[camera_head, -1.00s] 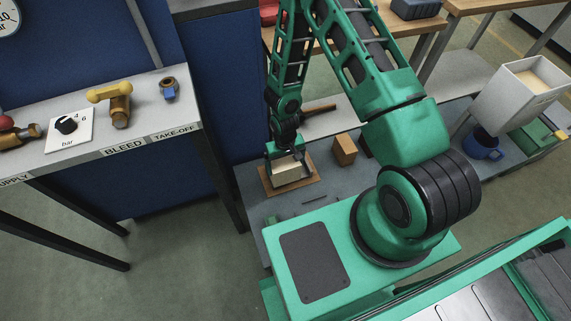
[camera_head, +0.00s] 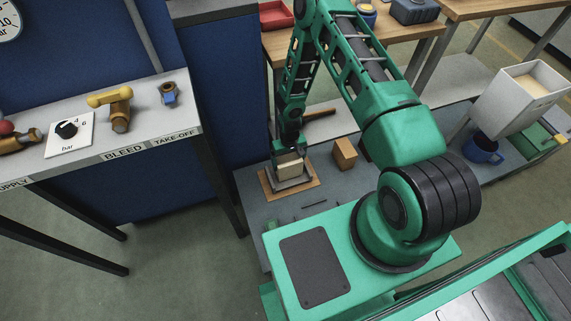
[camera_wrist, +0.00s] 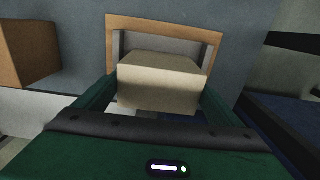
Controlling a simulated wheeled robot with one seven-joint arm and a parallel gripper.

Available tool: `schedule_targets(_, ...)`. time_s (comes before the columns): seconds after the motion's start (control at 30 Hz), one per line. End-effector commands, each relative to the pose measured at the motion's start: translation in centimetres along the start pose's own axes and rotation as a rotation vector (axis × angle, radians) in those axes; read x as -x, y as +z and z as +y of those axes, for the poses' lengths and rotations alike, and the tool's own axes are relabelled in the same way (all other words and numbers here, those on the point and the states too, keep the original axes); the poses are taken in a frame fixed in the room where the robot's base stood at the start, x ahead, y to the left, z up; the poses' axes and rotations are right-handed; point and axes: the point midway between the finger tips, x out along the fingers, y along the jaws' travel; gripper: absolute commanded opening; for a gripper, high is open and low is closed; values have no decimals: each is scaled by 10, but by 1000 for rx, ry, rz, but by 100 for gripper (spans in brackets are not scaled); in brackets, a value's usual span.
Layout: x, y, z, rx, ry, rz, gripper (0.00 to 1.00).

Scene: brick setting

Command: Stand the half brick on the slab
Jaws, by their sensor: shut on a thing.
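The cream half brick (camera_head: 290,165) is between the fingers of my gripper (camera_head: 287,160), which is shut on it. In the wrist view the half brick (camera_wrist: 158,88) shows as a pale block, with the green fingers of my gripper (camera_wrist: 158,92) at its left and right sides. The grey slab (camera_head: 292,184) lies on a brown board (camera_head: 268,188), below the half brick. In the wrist view a strip of the slab (camera_wrist: 165,46) shows beyond the brick, inside the board's brown border (camera_wrist: 165,24). I cannot tell whether the brick touches the slab.
A brown block (camera_head: 344,154) stands right of the board on the grey bench. A dark-handled tool (camera_head: 318,113) lies behind. A blue mug (camera_head: 483,150) and a pale hopper (camera_head: 520,95) are farther right. A labelled shelf (camera_head: 150,130) stands left. Small dark rods lie in front.

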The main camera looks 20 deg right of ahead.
Motion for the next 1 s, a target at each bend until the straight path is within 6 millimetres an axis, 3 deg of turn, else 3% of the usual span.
schedule_targets(0.1,-9,0,0,0,0,1,47)
schedule_targets(0.43,-11,0,0,0,0,1,47)
schedule_targets(0.47,-12,0,0,0,0,0,91)
schedule_targets(0.5,-11,0,0,0,0,0,100)
schedule_targets(0.83,-7,-1,0,0,0,1,100)
schedule_targets(1.0,13,-1,0,1,0,3,100)
